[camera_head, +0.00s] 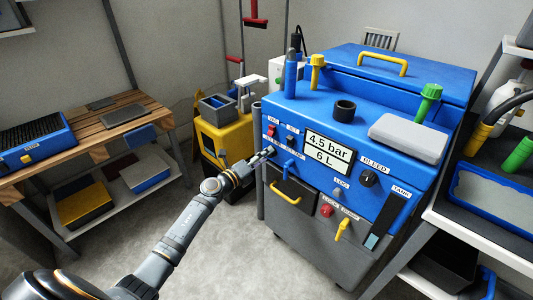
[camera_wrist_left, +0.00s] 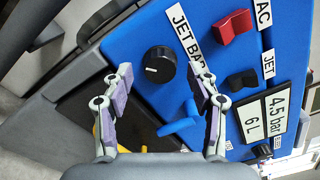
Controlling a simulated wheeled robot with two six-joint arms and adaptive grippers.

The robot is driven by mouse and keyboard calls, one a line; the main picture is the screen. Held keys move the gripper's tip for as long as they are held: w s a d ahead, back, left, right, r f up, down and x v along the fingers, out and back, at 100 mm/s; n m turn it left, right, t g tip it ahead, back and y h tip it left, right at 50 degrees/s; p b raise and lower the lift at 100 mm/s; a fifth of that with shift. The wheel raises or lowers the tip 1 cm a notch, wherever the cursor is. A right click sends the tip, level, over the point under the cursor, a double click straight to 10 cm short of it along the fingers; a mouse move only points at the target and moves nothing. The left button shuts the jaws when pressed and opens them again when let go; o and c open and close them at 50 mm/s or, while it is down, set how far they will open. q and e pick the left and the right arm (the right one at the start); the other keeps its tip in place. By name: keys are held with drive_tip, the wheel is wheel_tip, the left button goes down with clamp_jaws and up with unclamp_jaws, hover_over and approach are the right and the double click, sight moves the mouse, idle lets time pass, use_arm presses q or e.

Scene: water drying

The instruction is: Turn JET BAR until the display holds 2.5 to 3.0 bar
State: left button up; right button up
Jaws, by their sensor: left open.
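The JET BAR knob (camera_wrist_left: 159,64) is round and black with a pale mark, on the blue panel beside its white label (camera_wrist_left: 188,38). In the head view my left gripper covers most of that spot. My left gripper (camera_head: 263,157) is at the panel's left side. In the wrist view its fingers (camera_wrist_left: 160,74) are spread, one on each side of the knob in the picture; I cannot tell whether they touch it. The display (camera_head: 328,147) reads 4.5 bar and 6 L; it also shows in the wrist view (camera_wrist_left: 264,114). My right gripper is not in view.
A blue lever (camera_wrist_left: 180,126) sticks out close to the knob. A red switch (camera_wrist_left: 232,27) and a black JET switch (camera_wrist_left: 241,79) are nearby. The BLEED knob (camera_head: 368,178) is right of the display. A yellow cart (camera_head: 227,140) stands left of the machine.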

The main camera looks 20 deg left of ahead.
use_arm(q)
drive_tip(key=shift+x, duration=0.85)
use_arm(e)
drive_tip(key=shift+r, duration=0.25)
use_arm(q)
drive_tip(key=c, duration=1.2)
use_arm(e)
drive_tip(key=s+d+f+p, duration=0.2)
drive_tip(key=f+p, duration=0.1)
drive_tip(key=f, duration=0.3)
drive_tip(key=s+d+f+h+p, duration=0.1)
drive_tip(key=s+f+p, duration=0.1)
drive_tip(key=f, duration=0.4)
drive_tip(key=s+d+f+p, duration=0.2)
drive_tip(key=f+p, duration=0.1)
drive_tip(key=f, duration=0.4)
use_arm(q)
drive_tip(key=shift+o, duration=0.2)
drive_tip(key=shift+n+p, duration=2.8)
drive_tip(key=shift+n, duration=5.6)
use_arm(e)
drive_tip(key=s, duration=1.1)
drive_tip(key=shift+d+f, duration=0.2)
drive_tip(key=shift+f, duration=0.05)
use_arm(q)
drive_tip(key=shift+f, duration=0.1)
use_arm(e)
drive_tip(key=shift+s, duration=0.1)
